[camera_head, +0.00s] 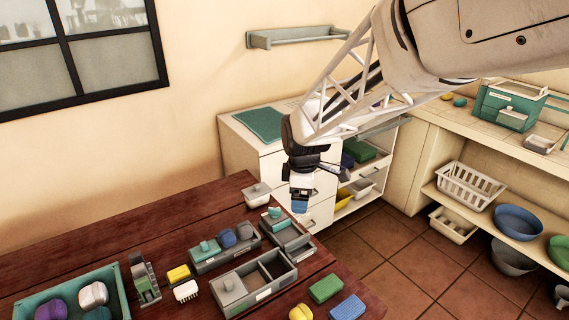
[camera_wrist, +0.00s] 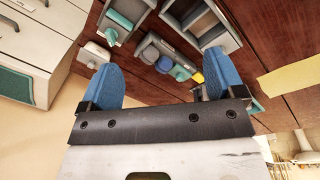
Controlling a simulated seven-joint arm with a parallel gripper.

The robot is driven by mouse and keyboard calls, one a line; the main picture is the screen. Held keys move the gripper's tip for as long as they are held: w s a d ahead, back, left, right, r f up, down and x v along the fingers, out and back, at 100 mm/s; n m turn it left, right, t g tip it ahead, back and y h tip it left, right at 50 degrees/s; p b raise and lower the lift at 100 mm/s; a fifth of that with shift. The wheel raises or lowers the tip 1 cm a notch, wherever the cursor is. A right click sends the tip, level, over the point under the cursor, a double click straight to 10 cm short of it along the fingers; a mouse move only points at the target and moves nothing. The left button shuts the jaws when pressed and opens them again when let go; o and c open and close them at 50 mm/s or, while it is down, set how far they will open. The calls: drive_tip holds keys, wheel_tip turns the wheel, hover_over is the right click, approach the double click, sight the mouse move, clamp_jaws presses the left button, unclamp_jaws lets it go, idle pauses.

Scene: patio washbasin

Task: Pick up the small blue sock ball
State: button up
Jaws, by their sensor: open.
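A blue item (camera_head: 98,314) lies partly cut off in the teal crate at lower left. My gripper (camera_head: 300,207) has blue fingertips and is open and empty, above the table's far right edge, right of the tray. In the wrist view (camera_wrist: 160,78) its fingers are wide apart.
Another grey tray (camera_head: 262,298) with a lidded part and open compartments stands in front. A small lidded white box (camera_head: 257,195) and a further grey tray (camera_head: 301,250) are near my gripper. The teal crate (camera_head: 118,282) holds purple and white bundles. White drawers (camera_head: 270,165) stand behind.

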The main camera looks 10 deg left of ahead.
drive_tip(key=w+a+f+n, duration=0.3)
drive_tip(key=a+f+n, duration=0.4)
drive_tip(key=a, duration=0.6)
drive_tip(key=n, duration=0.4)
hover_over(228, 233)
drive_tip(key=shift+g, duration=0.4)
wheel_tip(228, 233, down, 9)
drive_tip(key=shift+f, duration=0.1)
drive_tip(key=shift+f, duration=1.25)
drive_tip(key=shift+s+f, duration=0.1)
drive_tip(key=shift+f, duration=2.5)
drive_tip(key=c, duration=1)
